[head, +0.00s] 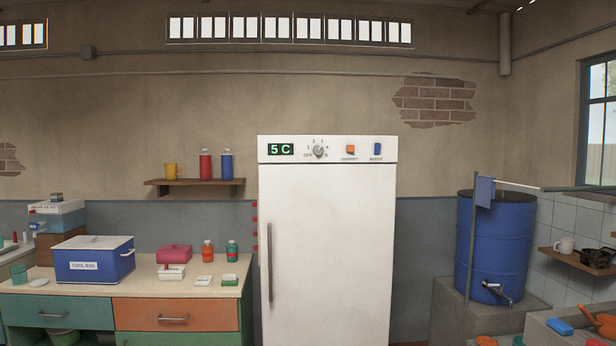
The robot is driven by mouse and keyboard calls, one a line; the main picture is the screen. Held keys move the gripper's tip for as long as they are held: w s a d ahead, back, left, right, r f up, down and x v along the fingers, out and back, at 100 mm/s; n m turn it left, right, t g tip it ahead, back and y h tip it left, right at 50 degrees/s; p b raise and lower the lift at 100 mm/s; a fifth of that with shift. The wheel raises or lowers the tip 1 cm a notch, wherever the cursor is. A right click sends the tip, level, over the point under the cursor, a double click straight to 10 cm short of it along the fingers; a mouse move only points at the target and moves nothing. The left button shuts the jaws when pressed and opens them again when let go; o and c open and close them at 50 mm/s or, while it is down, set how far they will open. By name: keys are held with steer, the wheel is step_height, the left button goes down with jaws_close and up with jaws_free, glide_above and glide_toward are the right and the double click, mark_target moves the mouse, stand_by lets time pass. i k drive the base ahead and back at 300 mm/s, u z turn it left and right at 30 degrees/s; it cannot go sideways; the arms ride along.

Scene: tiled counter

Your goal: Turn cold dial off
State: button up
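The cold dial (319,151) is a small grey knob on the top panel of a white refrigerator (328,250). Marks around the dial read OFF at lower left and numbers over the top to the right. Its exact pointer direction is too small to tell. A green display (281,149) left of the dial reads "5 C". An orange switch (350,149) and a blue switch (377,148) sit to its right. The refrigerator door is shut, with a vertical handle (269,262) at its left edge. My gripper is not in view.
A counter (140,290) with a blue cool box (95,262), bottles and small boxes stands left of the refrigerator. A wooden shelf (194,183) hangs above it. A blue barrel (490,245) stands on a concrete block to the right. The space before the refrigerator's panel is clear.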

mark_target(318, 150)
steer(key=u, duration=0.55)
steer(key=i, duration=2.3)
steer(key=z, duration=0.1)
